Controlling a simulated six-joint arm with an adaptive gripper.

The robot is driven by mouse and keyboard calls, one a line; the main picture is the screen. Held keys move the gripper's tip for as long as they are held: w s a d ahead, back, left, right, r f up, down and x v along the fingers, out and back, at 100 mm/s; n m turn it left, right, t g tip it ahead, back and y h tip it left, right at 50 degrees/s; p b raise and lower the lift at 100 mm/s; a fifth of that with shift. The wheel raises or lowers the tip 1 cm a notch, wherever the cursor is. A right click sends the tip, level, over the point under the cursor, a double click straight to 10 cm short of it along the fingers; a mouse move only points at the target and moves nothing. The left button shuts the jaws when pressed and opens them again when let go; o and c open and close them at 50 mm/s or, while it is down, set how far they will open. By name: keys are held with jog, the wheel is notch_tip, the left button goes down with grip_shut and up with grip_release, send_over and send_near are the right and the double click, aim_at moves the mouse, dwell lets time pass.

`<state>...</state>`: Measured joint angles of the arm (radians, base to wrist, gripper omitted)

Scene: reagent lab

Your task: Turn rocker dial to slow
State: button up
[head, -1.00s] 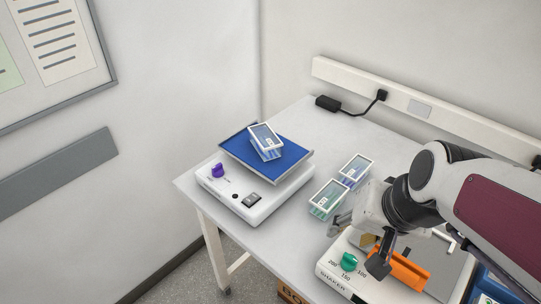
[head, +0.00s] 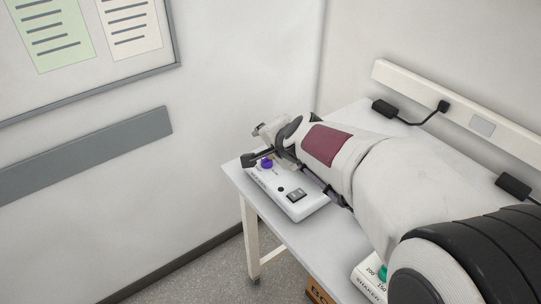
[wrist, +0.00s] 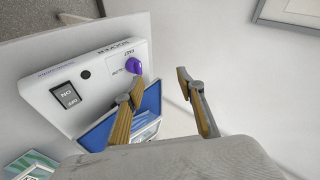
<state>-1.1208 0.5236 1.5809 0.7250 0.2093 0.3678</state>
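The rocker (head: 302,207) is a white box near the table's left end, with a purple dial (head: 267,163) on its front panel. In the wrist view the purple dial (wrist: 133,66) sits beside printed labels, with FAST legible near it. My gripper (wrist: 157,84) is open and empty, its two fingers spread. The dial lies beyond the tip of the left finger, apart from it as far as I can tell. In the head view my gripper (head: 257,146) is above and just behind the dial, and my arm hides most of the rocker's platform.
The wrist view shows the rocker's on/off switch (wrist: 67,97), its blue platform (wrist: 105,126) and a clear-lidded box (wrist: 146,132) on it. A shaker with a green dial (head: 384,272) is partly hidden by my arm. The white wall is close on the left.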

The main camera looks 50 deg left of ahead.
jog(key=s+a+f+m+t+y, duration=0.15)
jog(key=s+a+m, duration=0.3)
jog(key=a, duration=0.45)
jog(key=s+a+f+m+t+y, duration=0.1)
jog(key=s+a+f+m+t, duration=0.3)
jog(key=a, duration=0.6)
jog(key=m+t+h, duration=0.5)
jog(key=m+h, duration=0.7)
jog(key=m, duration=1.7)
send_near(264, 158)
jog(key=x, duration=0.3)
jog(key=shift+f, duration=0.1)
jog(key=shift+w, duration=0.2)
jog(key=shift+x, duration=3.75)
